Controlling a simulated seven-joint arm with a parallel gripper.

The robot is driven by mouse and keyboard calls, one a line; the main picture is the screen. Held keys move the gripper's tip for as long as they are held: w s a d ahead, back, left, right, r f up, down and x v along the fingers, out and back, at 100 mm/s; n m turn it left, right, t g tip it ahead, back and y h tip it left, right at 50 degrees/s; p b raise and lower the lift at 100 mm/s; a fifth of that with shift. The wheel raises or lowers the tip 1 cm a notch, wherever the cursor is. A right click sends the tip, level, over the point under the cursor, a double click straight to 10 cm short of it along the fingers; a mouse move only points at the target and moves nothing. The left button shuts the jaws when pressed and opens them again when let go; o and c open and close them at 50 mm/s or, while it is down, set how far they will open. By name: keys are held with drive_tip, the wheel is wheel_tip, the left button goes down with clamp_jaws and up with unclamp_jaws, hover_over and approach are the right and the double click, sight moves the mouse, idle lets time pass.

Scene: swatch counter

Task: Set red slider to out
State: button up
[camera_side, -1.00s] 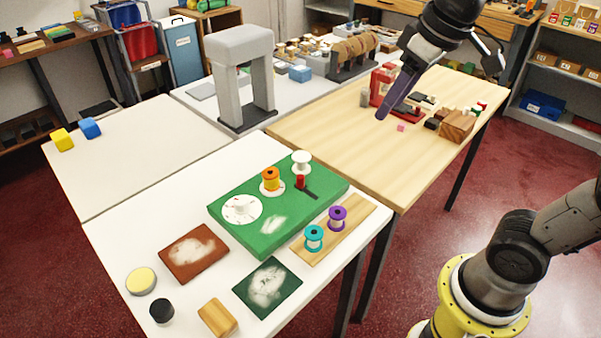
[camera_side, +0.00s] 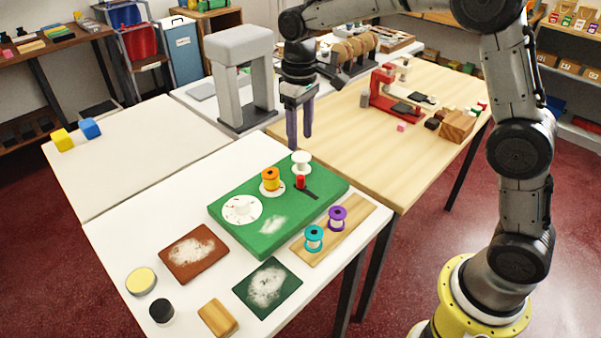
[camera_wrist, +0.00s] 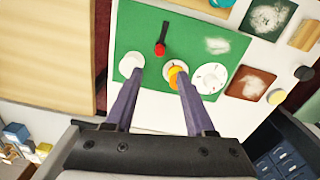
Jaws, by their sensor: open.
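The red slider (camera_side: 300,182) is a small red knob on the green board (camera_side: 232,228). It sits at one end of a short dark slot (camera_side: 311,194), the end nearer the white spool; the slot runs off toward the lower right. In the wrist view the slider (camera_wrist: 160,49) is at the lower end of the slot (camera_wrist: 163,30). My gripper (camera_side: 299,141) points down with two purple fingers, open and empty, above the far edge of the board. In the wrist view its fingertips (camera_wrist: 159,74) are apart, with the slider beyond the gap between them.
A white spool (camera_side: 301,160) and an orange spool (camera_side: 271,178) stand on the board close to the slider. A white dial (camera_side: 242,209) is to their left. Teal (camera_side: 314,238) and purple (camera_side: 337,217) spools stand on a wooden strip. A grey arch (camera_side: 240,85) stands behind.

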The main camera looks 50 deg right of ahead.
sight(300, 177)
wheel_tip(300, 177, down, 12)
drive_tip(key=shift+r, duration=0.2)
clamp_jaws()
idle(0.4)
idle(1.1)
